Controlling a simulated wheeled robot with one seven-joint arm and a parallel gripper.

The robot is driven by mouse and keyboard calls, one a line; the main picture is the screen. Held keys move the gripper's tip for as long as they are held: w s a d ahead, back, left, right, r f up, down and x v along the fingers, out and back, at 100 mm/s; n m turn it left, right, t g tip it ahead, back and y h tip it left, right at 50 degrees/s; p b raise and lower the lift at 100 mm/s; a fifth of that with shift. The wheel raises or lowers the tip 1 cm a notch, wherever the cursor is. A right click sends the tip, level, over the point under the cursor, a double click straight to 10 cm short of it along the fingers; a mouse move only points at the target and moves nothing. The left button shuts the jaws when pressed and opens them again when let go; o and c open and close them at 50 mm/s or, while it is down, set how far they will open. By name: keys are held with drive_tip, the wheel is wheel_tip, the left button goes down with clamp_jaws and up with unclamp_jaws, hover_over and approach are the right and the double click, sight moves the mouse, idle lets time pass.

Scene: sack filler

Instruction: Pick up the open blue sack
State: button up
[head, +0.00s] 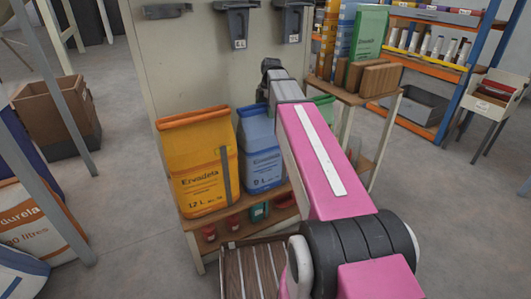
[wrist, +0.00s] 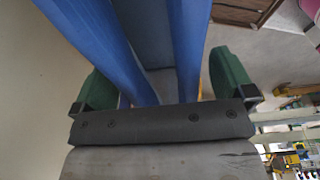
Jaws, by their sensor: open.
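The blue sack (head: 262,158) stands upright on a wooden shelf, between a yellow sack and my arm. Its top edge shows, and my arm covers part of its right side. In the wrist view the blue sack (wrist: 95,40) fills the middle as two blue walls with a darker gap between them. My gripper (wrist: 165,82) is open, with one green finger to the left of the blue walls and one to the right. I cannot tell whether the fingers touch the sack. In the head view my arm's end is above the sack and the fingers are not clear.
The yellow sack (head: 197,165) stands close on the left. A green sack edge (head: 324,104) shows behind my arm. A pale panel (head: 200,62) with hanging dark bins (head: 238,22) rises behind. Small red jars (head: 233,222) sit on the lower shelf.

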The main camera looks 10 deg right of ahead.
drive_tip(key=shift+f, duration=0.25)
idle(0.4)
drive_tip(key=c, duration=1.2)
